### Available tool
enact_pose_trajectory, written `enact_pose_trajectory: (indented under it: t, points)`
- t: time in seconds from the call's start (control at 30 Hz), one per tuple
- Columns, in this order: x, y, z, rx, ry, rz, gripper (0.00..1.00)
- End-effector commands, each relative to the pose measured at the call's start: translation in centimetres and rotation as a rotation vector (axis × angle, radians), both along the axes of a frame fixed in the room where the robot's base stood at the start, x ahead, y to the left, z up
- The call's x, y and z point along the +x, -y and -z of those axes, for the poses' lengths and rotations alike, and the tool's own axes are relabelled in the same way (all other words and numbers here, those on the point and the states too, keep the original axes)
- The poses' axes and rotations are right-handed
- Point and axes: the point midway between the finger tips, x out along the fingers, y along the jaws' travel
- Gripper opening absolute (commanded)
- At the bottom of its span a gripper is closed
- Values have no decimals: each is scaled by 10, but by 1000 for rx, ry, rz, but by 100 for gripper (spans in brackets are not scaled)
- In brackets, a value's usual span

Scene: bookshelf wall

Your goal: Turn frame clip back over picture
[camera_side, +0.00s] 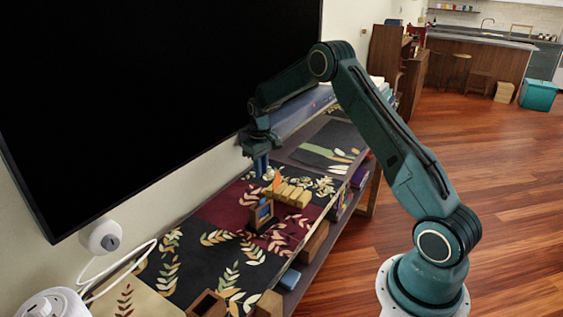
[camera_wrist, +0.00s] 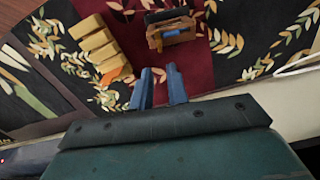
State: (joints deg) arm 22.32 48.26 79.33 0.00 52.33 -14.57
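A small wooden picture frame (camera_side: 261,214) stands on the patterned cloth in the middle of the shelf top, with a blue patch showing in it. In the wrist view the wooden frame (camera_wrist: 172,33) is at the top centre, seen from above with dark and blue parts. I cannot make out the frame clip. My gripper (camera_side: 262,175) points down above the shelf, behind the frame and apart from it. In the wrist view its two blue fingers (camera_wrist: 159,70) have a gap between them, with nothing held.
Several tan blocks (camera_side: 290,194) lie in a row beside the frame; these blocks (camera_wrist: 96,38) are left of it in the wrist view. A small orange piece (camera_side: 277,181) lies by them. A large black screen (camera_side: 150,90) hangs on the wall behind. Open cloth (camera_side: 192,245) lies left of the frame.

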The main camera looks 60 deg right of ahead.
Motion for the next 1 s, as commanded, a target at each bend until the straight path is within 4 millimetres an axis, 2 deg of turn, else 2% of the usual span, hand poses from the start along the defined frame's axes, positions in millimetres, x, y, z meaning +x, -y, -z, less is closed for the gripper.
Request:
enact_pose_trajectory:
  t: [0.03, 0.2, 0.4, 1.0]
  points:
    - [0, 0, -10, -1, 3, 0, 16]
    - [0, 0, -35, -1, 2, 0, 16]
    - [0, 0, -52, 0, 1, 0, 16]
    - [-1, -3, -62, -2, 5, -1, 16]
